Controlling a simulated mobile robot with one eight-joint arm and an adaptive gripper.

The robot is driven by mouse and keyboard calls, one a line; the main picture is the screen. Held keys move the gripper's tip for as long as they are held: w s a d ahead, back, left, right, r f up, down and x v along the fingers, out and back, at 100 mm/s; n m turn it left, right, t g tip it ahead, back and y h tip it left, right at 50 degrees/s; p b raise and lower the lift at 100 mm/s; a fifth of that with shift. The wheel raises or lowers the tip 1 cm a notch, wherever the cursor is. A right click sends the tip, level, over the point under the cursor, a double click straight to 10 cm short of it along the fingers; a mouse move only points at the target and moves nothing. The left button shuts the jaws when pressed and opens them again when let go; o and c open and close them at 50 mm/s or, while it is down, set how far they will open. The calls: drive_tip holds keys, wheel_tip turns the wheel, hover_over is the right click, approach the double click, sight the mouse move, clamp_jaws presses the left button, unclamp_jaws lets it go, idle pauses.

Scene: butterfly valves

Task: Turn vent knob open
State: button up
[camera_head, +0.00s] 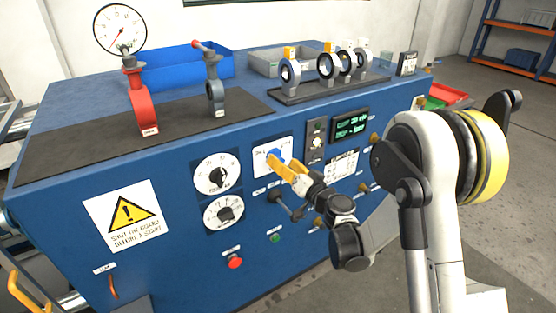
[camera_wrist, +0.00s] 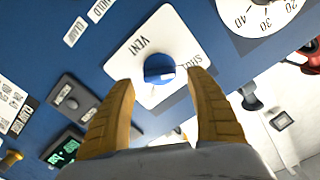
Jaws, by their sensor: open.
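The vent knob is a round blue knob (camera_wrist: 160,68) with a white mark, set on a white plate (camera_wrist: 140,48) lettered VENT and SHUT. In the head view the blue knob (camera_head: 273,154) shows on the front panel, partly hidden by my gripper (camera_head: 281,163). My gripper also shows in the wrist view (camera_wrist: 162,79), with its two yellow fingers apart, one on each side of the knob's lower part. The fingers look open around the knob's sides; I cannot tell whether either touches it.
Two black-and-white dials (camera_head: 213,175) sit left of the vent plate. A black lever (camera_head: 287,205) sticks out below it, and a green display (camera_head: 350,123) is to the right. A red valve (camera_head: 139,95) and several grey rings stand on the blue bench top (camera_head: 255,85).

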sight(278, 157)
drive_tip(key=shift+b+x, duration=0.3)
drive_tip(key=shift+x, duration=1.15)
drive_tip(key=c, duration=1.2)
drive_tip(key=shift+m, duration=0.4)
drive_tip(key=m, duration=0.4)
drive_tip(key=shift+m, duration=0.3)
drive_tip(key=m, duration=0.6)
drive_tip(key=shift+w+f, duration=0.1)
drive_tip(key=shift+f, duration=0.05)
drive_tip(key=m, duration=0.6)
drive_tip(key=shift+f+m, duration=0.15)
drive_tip(key=shift+m, duration=0.25)
drive_tip(key=m, duration=0.5)
drive_tip(key=shift+f+m, duration=0.1)
drive_tip(key=shift+m, duration=0.2)
